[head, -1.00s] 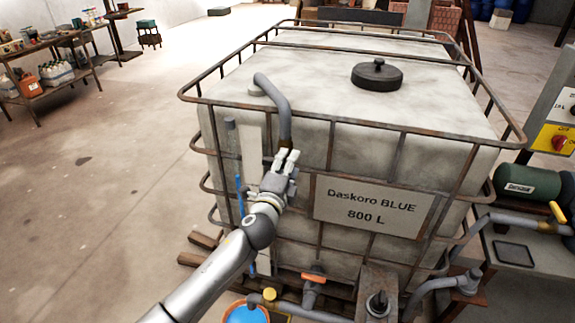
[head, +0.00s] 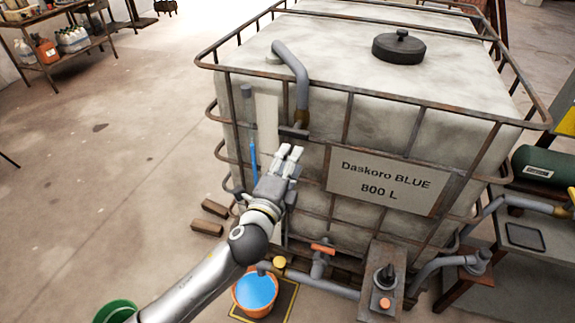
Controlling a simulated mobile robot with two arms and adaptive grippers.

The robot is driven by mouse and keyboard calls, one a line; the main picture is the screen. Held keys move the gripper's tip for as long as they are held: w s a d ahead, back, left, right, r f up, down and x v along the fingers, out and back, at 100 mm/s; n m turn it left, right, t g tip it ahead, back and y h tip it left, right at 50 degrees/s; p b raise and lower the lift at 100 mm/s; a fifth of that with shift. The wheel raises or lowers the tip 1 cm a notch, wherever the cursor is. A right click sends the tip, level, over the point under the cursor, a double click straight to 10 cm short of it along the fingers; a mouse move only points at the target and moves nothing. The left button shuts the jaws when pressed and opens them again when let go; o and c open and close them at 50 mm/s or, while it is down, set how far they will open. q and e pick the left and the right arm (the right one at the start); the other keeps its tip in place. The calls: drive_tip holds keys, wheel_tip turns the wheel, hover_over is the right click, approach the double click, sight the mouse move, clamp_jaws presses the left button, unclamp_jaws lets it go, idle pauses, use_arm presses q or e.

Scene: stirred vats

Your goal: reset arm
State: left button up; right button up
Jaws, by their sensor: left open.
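My left gripper (head: 288,156) is in front of the near face of the large caged tank, left of its label plate (head: 388,181) reading "Daskoro BLUE 800 L". Its pale fingers point up and away, open, with nothing seen between them. It is just below the lower end of the grey bent pipe (head: 291,65) that comes from the tank top. I cannot tell whether it touches the tank. My left arm (head: 205,275) comes in from the lower left. My right gripper is not in view.
An orange bucket of blue liquid (head: 256,291) stands on the floor below my left arm. A valve with an orange handle (head: 322,249), pipes and a pump (head: 386,278) line the tank's foot. A green bucket (head: 115,309) is lower left.

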use_arm(q)
drive_tip(key=shift+s+a, duration=0.15)
drive_tip(key=shift+s, duration=0.4)
drive_tip(key=shift+f, duration=0.1)
